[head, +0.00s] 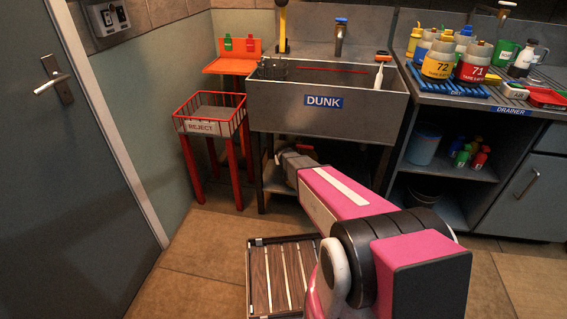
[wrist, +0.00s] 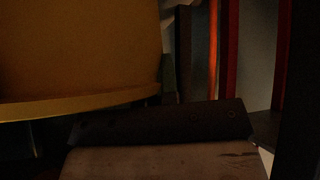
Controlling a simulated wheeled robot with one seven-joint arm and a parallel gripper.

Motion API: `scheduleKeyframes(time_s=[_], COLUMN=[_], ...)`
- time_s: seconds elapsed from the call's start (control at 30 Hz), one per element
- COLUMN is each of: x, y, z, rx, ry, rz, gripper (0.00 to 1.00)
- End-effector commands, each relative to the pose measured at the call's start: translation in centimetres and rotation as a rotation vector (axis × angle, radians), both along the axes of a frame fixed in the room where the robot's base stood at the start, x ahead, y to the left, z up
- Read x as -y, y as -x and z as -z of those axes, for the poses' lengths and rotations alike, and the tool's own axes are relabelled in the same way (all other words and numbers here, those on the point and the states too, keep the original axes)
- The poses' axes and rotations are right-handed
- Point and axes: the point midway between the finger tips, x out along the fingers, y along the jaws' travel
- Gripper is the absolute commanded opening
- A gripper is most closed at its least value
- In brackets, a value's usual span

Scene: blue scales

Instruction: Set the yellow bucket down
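A large yellow surface, which looks like the yellow bucket (wrist: 75,50), fills the upper left of the wrist view, very close, with a rim or edge along its bottom. The bucket does not show in the head view. My arm reaches under the sink in the head view, and my gripper's fingertips are hidden there. The wrist view is very dark. A dark bar (wrist: 160,122) and a brownish flat surface (wrist: 165,162) lie below the bucket. I cannot tell the finger state or whether the fingers touch the bucket.
The DUNK sink (head: 330,90) stands above my arm's end. A red REJECT basket stand (head: 210,120) is close on the left. The drainer counter (head: 520,108) has open shelves below, holding a blue bucket (head: 422,148). A slatted mat (head: 262,280) lies on the floor.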

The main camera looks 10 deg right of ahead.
Motion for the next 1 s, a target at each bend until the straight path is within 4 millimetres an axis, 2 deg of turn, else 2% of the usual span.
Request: scheduleKeyframes(time_s=[0.07, 0.4, 0.43, 0.5, 0.9, 1.0], x=[-0.02, -0.02, -0.01, -0.02, -0.01, -0.03], y=[-0.03, 0.02, 0.03, 0.04, 0.09, 0.74], z=[0.67, 0.88, 0.93, 0.88, 0.53, -0.02], rx=[0.001, 0.001, 0.0, 0.001, 0.001, 0.001], ry=[0.0, 0.001, 0.0, 0.0, 0.0, 0.0], rz=[0.0, -0.001, 0.0, 0.0, 0.0, 0.0], gripper=[0.0, 0.0, 0.05, 0.27, 0.27, 0.27])
